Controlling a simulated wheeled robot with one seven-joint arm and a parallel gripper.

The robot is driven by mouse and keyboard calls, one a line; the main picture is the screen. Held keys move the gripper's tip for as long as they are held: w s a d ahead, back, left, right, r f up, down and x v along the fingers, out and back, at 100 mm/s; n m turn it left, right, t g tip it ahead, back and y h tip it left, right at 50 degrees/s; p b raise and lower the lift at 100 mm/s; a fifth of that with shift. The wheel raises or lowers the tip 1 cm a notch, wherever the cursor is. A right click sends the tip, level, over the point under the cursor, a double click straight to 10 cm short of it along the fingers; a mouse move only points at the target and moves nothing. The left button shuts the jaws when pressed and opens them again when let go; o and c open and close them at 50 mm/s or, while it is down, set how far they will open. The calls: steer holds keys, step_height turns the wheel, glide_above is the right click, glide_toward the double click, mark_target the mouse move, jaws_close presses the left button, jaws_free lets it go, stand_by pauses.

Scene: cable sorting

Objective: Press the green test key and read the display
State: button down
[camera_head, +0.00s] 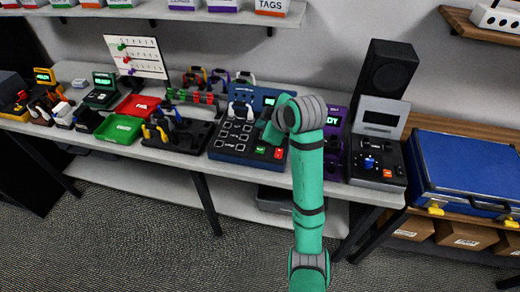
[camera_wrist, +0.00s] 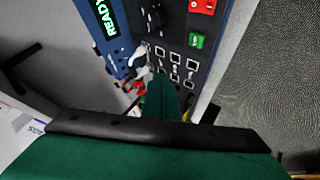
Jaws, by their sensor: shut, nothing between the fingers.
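The blue tester (camera_head: 222,154) stands on the bench in the middle of the head view, with a dark panel of square sockets. Its green test key (camera_head: 260,150) sits near the front right of the panel, left of a red key (camera_head: 279,153). The wrist view shows the green key (camera_wrist: 196,41) uncovered and the red key (camera_wrist: 203,6) beyond it. The display (camera_wrist: 107,17) is lit green and reads READY. My gripper (camera_wrist: 160,82) is shut and empty over the panel, apart from the green key. In the head view my gripper (camera_head: 270,133) is partly hidden by my wrist.
A purple device (camera_head: 333,122) with a green display stands just right of my arm. A grey device (camera_head: 378,150) with a blue knob and a blue case (camera_head: 465,170) are farther right. A green tray (camera_head: 120,129) and a red tray (camera_head: 138,106) lie left, among cable racks.

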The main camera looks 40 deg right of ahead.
mark_target(262, 152)
steer(key=shift+f, duration=4.4)
steer(key=shift+a, duration=0.1)
steer(key=shift+s, duration=0.1)
steer(key=shift+f, duration=0.15)
steer(key=shift+f, duration=0.3)
